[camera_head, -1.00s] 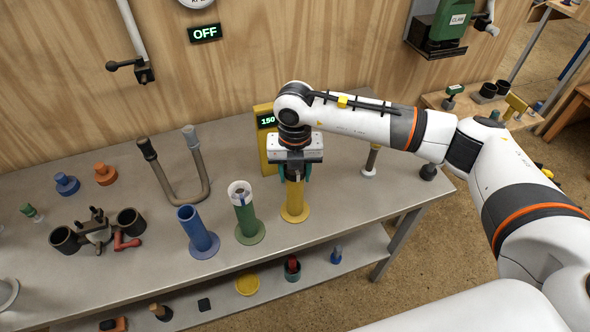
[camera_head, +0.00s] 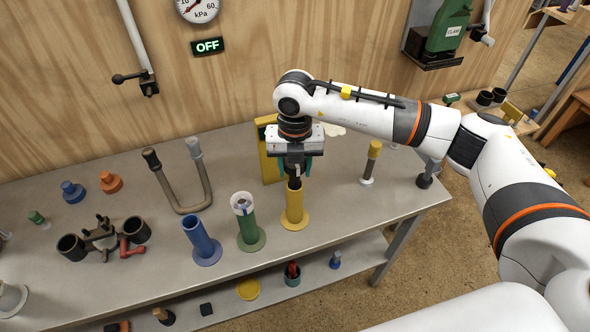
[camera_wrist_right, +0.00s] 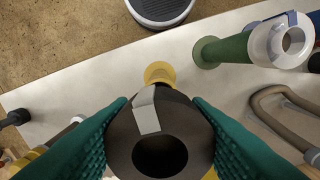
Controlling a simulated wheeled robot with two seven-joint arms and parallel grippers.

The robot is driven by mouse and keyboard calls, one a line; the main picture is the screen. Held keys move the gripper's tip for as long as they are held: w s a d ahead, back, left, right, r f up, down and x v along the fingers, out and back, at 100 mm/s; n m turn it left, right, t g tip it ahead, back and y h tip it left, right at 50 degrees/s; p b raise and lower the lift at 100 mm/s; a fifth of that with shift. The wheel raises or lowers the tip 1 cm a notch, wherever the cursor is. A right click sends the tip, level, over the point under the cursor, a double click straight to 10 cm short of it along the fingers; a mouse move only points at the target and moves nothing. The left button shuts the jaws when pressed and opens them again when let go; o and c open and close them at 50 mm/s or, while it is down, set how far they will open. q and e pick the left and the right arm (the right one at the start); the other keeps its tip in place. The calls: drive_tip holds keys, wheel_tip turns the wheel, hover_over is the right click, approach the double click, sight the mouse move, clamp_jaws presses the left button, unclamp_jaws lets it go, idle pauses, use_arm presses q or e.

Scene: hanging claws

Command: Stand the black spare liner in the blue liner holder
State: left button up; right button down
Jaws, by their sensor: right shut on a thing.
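My right gripper (camera_head: 294,172) is shut on the black spare liner (camera_head: 294,182), upright over the yellow holder (camera_head: 294,206). The liner's lower part meets the yellow tube's mouth; I cannot tell how much is inside. In the right wrist view the black liner (camera_wrist_right: 122,137) shows its open round end and a grey patch, between the green finger pads (camera_wrist_right: 160,135). The blue liner holder (camera_head: 201,242) stands upright at the left on a round base, and its mouth looks empty. My left gripper is not in view.
A green holder (camera_head: 250,231) with a white liner (camera_head: 242,202) stands between the blue and yellow holders. A yellow panel (camera_head: 268,160) is behind my gripper. A U-shaped pipe (camera_head: 180,204) and a clamp with black cups (camera_head: 102,236) are at the left.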

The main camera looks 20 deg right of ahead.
wheel_tip(320, 180, up, 12)
drive_tip(key=p, duration=0.5)
drive_tip(key=shift+p, duration=0.35)
